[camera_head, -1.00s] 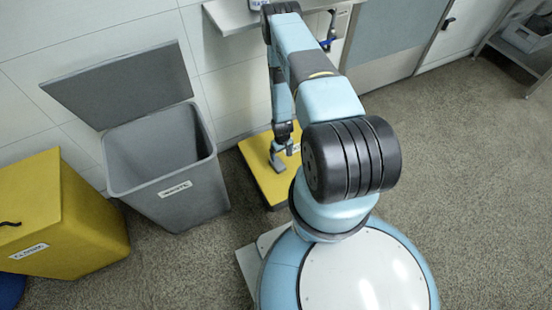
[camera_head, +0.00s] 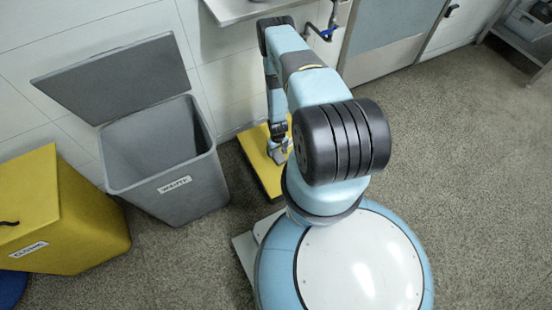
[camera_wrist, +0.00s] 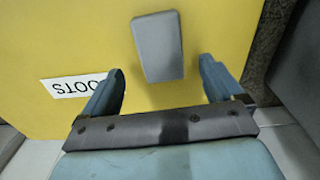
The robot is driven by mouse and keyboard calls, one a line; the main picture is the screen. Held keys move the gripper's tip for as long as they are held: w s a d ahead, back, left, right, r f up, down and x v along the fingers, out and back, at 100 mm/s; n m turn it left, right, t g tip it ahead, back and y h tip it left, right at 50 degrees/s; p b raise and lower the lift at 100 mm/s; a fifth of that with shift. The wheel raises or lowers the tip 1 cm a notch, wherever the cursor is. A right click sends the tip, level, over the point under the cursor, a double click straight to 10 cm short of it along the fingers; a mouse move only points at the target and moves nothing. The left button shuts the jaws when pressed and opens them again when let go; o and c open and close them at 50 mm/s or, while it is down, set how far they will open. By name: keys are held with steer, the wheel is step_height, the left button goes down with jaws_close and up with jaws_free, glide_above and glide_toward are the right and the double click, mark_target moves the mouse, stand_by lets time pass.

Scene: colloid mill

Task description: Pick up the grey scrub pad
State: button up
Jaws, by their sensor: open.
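The grey scrub pad (camera_wrist: 158,46) is a small grey block on a yellow surface (camera_wrist: 60,35) in the wrist view. It lies ahead of my gripper (camera_wrist: 161,80), between the lines of the two blue fingers and apart from both. The gripper is open and empty. In the head view my gripper (camera_head: 278,153) is low over the yellow platform (camera_head: 262,177) beside the waste bin. The pad cannot be told apart from the gripper there.
A grey waste bin (camera_head: 185,190) with its lid open stands just left of the platform. A yellow box (camera_head: 75,230) is further left. A wall and a shelf (camera_head: 245,10) are behind. A label (camera_wrist: 70,86) is on the yellow surface. Floor at right is clear.

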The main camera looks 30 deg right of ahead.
mark_target(277, 155)
steer(key=shift+w+f, duration=0.1)
steer(key=shift+f, duration=2.6)
steer(key=shift+c, duration=0.2)
steer(key=c, duration=1.1)
